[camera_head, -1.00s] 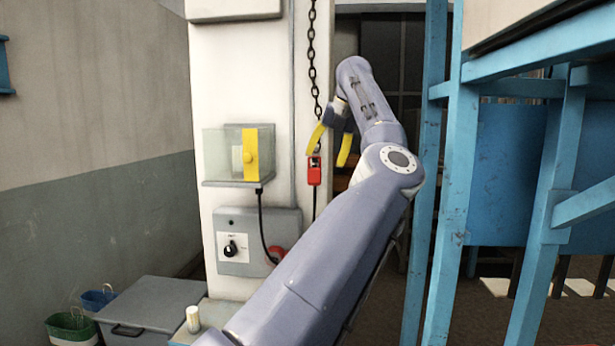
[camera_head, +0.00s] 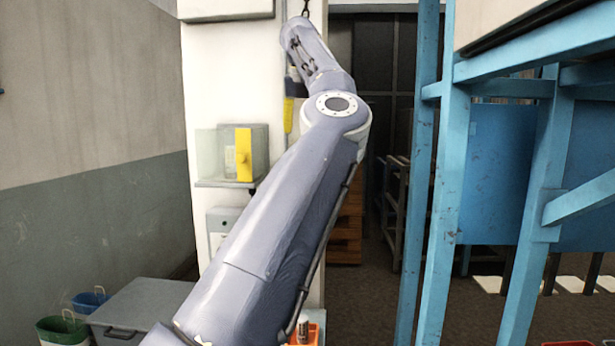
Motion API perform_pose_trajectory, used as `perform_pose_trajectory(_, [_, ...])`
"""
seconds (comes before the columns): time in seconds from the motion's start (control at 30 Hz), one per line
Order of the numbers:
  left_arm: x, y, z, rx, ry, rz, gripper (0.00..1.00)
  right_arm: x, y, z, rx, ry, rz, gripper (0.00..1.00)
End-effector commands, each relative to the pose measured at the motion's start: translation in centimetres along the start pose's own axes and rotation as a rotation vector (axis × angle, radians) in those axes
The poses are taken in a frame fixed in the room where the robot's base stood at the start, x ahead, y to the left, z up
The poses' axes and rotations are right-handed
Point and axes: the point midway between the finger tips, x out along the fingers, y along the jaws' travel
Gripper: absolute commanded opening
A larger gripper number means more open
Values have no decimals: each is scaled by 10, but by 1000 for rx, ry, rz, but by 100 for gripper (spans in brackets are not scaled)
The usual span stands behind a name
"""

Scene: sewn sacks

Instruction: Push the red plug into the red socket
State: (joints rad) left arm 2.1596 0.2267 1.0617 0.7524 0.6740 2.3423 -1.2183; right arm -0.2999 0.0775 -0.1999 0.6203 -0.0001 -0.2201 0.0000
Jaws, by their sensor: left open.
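My left arm crosses the view from the lower left up to the white pillar. Its left gripper (camera_head: 288,115) is mostly hidden behind my own wrist. One yellow finger shows in front of the pillar, pointing down; the gripper is open. I cannot see anything between its fingers. No red plug or red socket shows now; that part of the pillar is covered by my arm. The grey switch panel (camera_head: 220,221) on the pillar shows only its left part. My right gripper is not in view.
A grey lidded bin (camera_head: 150,297) and two buckets (camera_head: 62,330) stand at lower left. A blue steel frame (camera_head: 440,180) stands to the right. An orange-red tray (camera_head: 316,326) shows at the bottom.

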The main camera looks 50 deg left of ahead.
Motion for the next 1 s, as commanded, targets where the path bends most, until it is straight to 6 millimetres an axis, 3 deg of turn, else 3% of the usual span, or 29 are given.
perform_pose_trajectory(0.17, [16, 0, 0, -1, 2, 3, 65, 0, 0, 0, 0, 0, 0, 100])
perform_pose_trajectory(0.7, [106, 0, -1, 0, 2, 2, 65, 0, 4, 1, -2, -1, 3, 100])
perform_pose_trajectory(1.0, [122, 0, 0, 0, 0, 1, 65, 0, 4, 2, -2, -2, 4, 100])
